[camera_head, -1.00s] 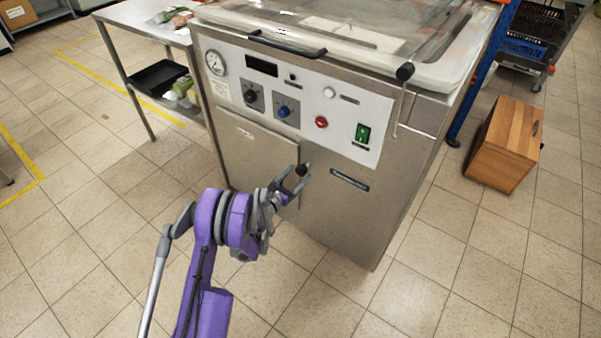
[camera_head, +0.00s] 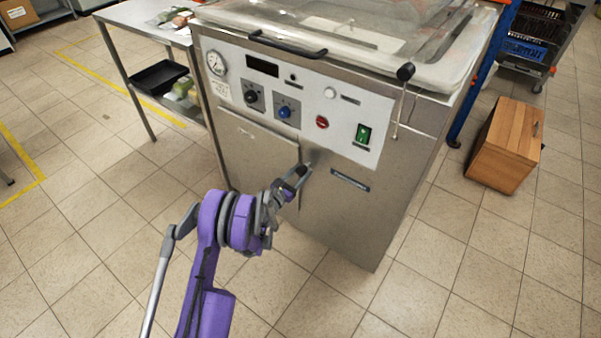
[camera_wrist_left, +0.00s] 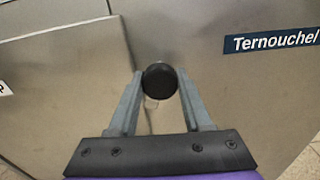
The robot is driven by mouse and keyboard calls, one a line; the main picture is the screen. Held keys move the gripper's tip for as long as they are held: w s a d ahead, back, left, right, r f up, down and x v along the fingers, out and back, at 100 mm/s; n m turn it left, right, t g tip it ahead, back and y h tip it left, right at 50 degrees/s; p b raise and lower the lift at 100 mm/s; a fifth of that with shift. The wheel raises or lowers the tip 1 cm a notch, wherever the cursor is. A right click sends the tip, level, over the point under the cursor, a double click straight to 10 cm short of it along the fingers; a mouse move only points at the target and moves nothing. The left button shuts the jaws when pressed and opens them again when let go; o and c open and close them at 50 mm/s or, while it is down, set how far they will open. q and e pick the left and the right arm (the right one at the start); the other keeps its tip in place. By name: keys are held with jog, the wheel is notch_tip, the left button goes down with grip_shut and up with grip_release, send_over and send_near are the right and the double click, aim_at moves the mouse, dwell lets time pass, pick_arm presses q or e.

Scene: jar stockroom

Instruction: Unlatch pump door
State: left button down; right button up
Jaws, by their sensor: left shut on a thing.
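The pump door (camera_head: 250,150) is a flat steel panel low on the front of the vacuum machine. It looks closed against the body. A round black latch knob (camera_wrist_left: 160,80) sits at the door's right edge, and in the head view it is largely hidden by the fingers. My left gripper (camera_head: 297,172) is at the knob; in the left wrist view its two grey fingers (camera_wrist_left: 159,88) stand on either side of the knob and are shut on it. My right gripper is in neither view.
The machine's control panel (camera_head: 290,100) with dials and buttons is above the door. A black lid handle (camera_head: 287,46) is at the top. A steel table (camera_head: 130,15) stands left, a wooden box (camera_head: 505,145) right. The tiled floor in front is mostly clear.

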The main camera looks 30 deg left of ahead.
pick_arm(q)
jog(key=shift+f+n+b, duration=0.15)
jog(key=shift+n+b, duration=0.55)
jog(key=shift+n, duration=0.3)
jog(key=shift+n+b, duration=0.55)
jog(key=shift+n, duration=0.85)
jog(key=shift+c, duration=1.7)
grip_release()
jog(key=shift+s, duration=0.1)
jog(key=s, duration=1)
jog(key=shift+s+a+p, duration=0.3)
jog(key=shift+a+p, duration=0.1)
jog(key=shift+p, duration=0.05)
jog(key=shift+d+r, duration=0.1)
jog(key=shift+r, duration=0.1)
